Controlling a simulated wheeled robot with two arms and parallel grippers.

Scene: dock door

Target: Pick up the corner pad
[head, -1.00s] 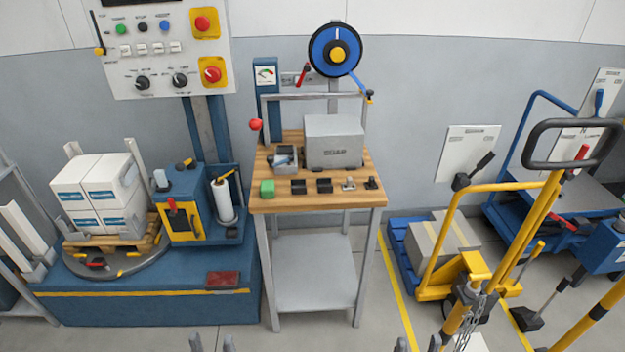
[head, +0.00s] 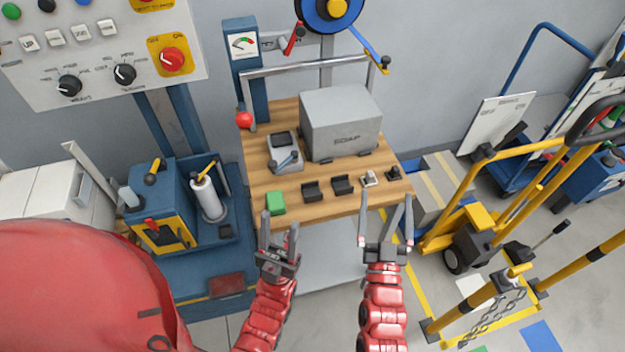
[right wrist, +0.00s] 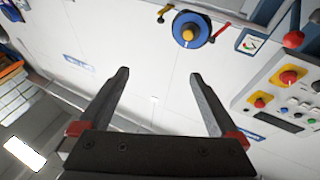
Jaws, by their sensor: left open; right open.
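Two dark, notched pieces that look like corner pads, one left (head: 312,191) and one right (head: 343,185), sit side by side near the front edge of the wooden bench (head: 280,122). I cannot tell which is meant. A green block (head: 275,203) lies to their left. My left gripper (head: 279,224) is open and empty in front of the bench, below the green block in the picture. My right gripper (head: 385,205) is open and empty at the front right of the bench. It also shows in the right wrist view (right wrist: 158,75), with nothing between its fingers.
A grey box (head: 341,122) and a small grey device (head: 284,152) stand on the bench behind the pads. A metal buckle-like piece (head: 369,179) and a small black piece (head: 393,173) lie to their right. A blue-and-yellow unit (head: 160,215) stands left, a yellow trolley (head: 478,217) right.

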